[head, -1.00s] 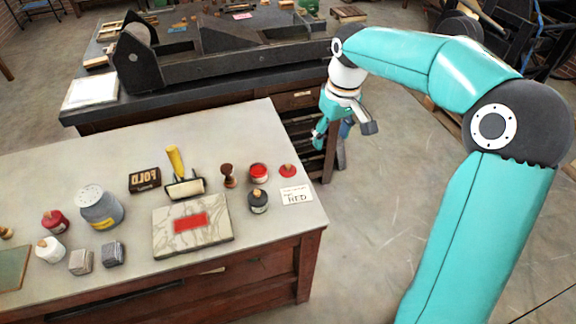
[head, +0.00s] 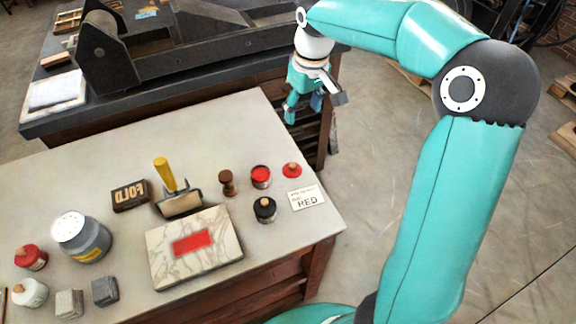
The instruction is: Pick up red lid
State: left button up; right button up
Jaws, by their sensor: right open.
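The red lid (head: 292,169) is a small red disc with a tan knob. It lies flat on the light tabletop near the right edge, above a card reading RED (head: 306,197). An open tin of red ink (head: 261,176) stands just left of it. My right gripper (head: 312,104) is open and empty. It hangs past the table's far right corner, above and a little right of the lid in the picture, apart from it. My left gripper is out of view.
A black-lidded jar (head: 265,209) stands below the red tin. A dark wooden stamp (head: 228,183), a yellow-handled roller (head: 178,191) and a marble slab (head: 193,246) with a red patch lie left. A dark press (head: 170,60) stands on the bench behind.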

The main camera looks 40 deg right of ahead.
notch_tip(320, 180, down, 6)
jog(key=b, duration=0.6)
send_over(293, 166)
jog(key=f, duration=1.2)
jog(key=shift+s+d, duration=0.15)
jog(key=shift+s, duration=0.2)
jog(key=shift+w+f+p, duration=0.1)
jog(key=shift+w+f, duration=0.05)
jog(key=shift+f, duration=0.75)
jog(key=shift+w+f+p, duration=0.1)
jog(key=shift+w+f, duration=0.1)
jog(key=shift+f, duration=0.7)
jog(key=shift+w+f+p, duration=0.1)
jog(key=shift+w+f, duration=0.05)
jog(key=shift+f, duration=0.75)
jog(key=shift+s, duration=0.1)
jog(key=c, duration=1.1)
